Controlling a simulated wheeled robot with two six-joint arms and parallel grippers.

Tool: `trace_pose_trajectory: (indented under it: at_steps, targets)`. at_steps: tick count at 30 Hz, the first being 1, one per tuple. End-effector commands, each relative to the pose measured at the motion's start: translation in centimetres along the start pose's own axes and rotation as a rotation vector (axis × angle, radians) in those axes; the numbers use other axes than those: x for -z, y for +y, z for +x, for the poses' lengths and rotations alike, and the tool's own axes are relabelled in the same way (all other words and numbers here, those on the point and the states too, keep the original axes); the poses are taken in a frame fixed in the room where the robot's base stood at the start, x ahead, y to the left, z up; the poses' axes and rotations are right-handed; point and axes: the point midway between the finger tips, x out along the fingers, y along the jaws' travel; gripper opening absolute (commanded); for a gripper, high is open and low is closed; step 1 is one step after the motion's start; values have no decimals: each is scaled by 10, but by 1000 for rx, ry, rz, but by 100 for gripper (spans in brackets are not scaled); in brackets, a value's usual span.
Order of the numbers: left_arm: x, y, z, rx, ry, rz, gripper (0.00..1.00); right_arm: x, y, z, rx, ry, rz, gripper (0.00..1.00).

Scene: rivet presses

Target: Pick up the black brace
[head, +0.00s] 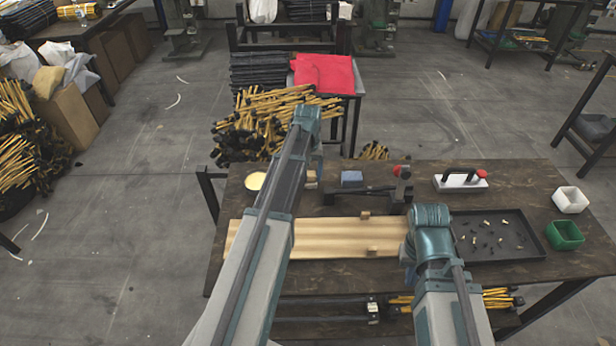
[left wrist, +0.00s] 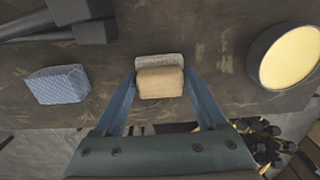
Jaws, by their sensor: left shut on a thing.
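A long black part that looks like the black brace (head: 360,189) lies on the brown workbench, behind the light wooden board. Its dark bars (left wrist: 40,25) also show at the upper left of the left wrist view, apart from my left gripper. My left gripper (left wrist: 160,85) is shut on a small tan block (left wrist: 160,83) with a pale grey piece against its far side. The block also shows in the head view (head: 311,184), at the back of the bench. My left fingers are mostly hidden there. My right arm reaches over the bench, but its fingers are hidden.
A blue block (head: 351,178) and a round dish with pale yellow contents (head: 255,181) flank the tan block.

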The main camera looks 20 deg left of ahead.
Motion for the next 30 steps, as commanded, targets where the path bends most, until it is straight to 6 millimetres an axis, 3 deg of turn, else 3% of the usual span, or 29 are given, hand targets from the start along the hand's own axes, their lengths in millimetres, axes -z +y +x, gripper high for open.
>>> trace_pose_trajectory:
  at_steps: [8, 18, 30]
  targets:
    - [0, 0, -11, 0, 0, 0, 19, -1, 1, -11, 0, 0, 0, 0]
    - [-1, 0, -42, 0, 0, 0, 19, -2, 4, -42, 0, 0, 1, 0]
    - [-110, -27, -46, 0, 0, 0, 19, -3, 4, -46, 0, 0, 1, 0]
